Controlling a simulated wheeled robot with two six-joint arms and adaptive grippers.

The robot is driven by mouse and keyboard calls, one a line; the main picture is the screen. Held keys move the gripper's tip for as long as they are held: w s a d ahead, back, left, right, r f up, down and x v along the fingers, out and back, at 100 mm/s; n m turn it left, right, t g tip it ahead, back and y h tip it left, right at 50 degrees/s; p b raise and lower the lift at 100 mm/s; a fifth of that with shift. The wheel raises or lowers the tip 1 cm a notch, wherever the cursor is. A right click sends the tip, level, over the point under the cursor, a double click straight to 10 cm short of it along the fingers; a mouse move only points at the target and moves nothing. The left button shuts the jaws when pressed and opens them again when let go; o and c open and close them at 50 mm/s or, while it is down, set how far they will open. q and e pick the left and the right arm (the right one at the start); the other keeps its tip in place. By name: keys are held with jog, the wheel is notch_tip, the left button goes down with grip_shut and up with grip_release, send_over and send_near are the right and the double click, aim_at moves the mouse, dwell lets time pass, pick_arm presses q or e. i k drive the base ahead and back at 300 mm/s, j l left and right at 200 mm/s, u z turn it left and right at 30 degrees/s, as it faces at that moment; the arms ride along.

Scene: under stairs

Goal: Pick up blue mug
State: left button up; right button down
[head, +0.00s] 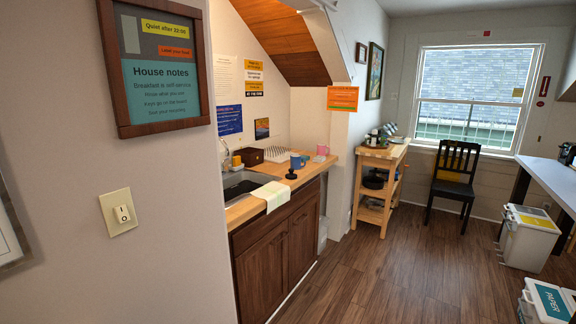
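A blue mug (296,161) stands upright on the wooden countertop (246,208), behind a small black object (291,174) with a round base. It is in the middle of the head view, some distance from me. Its far side is hidden. Neither of my grippers shows in the head view.
A sink (240,186) with a hanging cloth (273,195), a dish rack (277,154) and a pink mug (322,150) are on the counter. A wall stands close on the left. A wooden cart (381,155), black chair (452,185) and bins (527,235) surround open floor (385,265).

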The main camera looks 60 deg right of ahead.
aim_at(295, 160)
jog(key=z, duration=1.95)
jog(key=i+l+u, duration=0.1)
jog(key=l, duration=0.2)
jog(key=i+l+u, duration=0.1)
jog(key=i+l, duration=0.15)
jog(key=i+l+u, duration=0.15)
jog(key=l, duration=0.2)
jog(key=i+l+u, duration=0.1)
jog(key=l, duration=0.2)
jog(key=i+u, duration=0.45)
jog(key=i, duration=0.8)
